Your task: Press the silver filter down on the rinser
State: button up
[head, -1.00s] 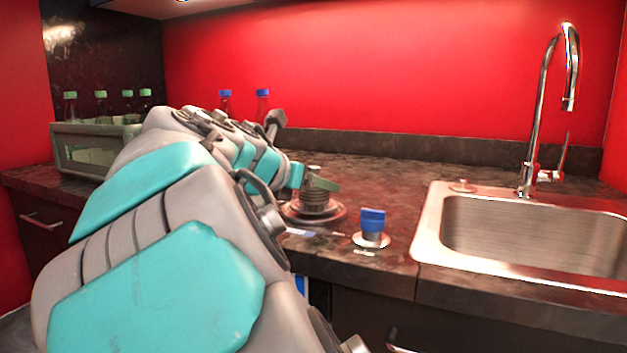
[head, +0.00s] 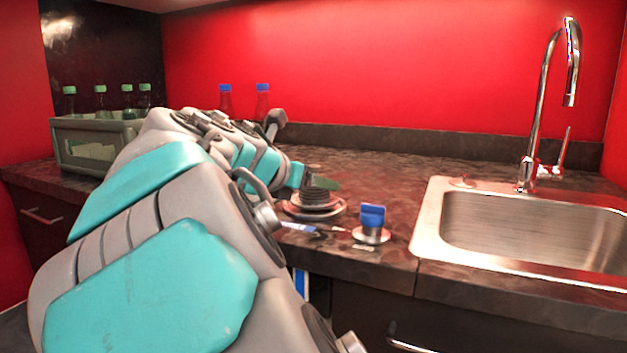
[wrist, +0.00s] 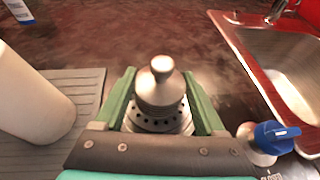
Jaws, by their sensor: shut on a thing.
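The silver filter (wrist: 161,97) is a ribbed metal piece with a round knob on top. It sits upright on the rinser (head: 318,209), a round metal base on the counter. My gripper (wrist: 163,102) has its two green fingers on either side of the filter, shut on it. In the head view the filter (head: 314,193) shows just beyond the end of my arm, with one green finger at its right. The filter's lower edge is partly hidden by my gripper in the wrist view.
A blue-handled valve (head: 372,222) stands right of the rinser, near the counter's front edge. The sink (head: 432,213) and tap (head: 527,165) are further right. A crate with green-capped bottles (head: 80,150) and blue-capped bottles (head: 262,103) stand at the back left.

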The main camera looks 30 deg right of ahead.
aim_at(313, 165)
jog(key=shift+f, duration=0.4)
dwell(1.4)
jog(key=shift+r, duration=0.1)
jog(key=shift+r+p, duration=1)
jog(key=shift+r, duration=3.4)
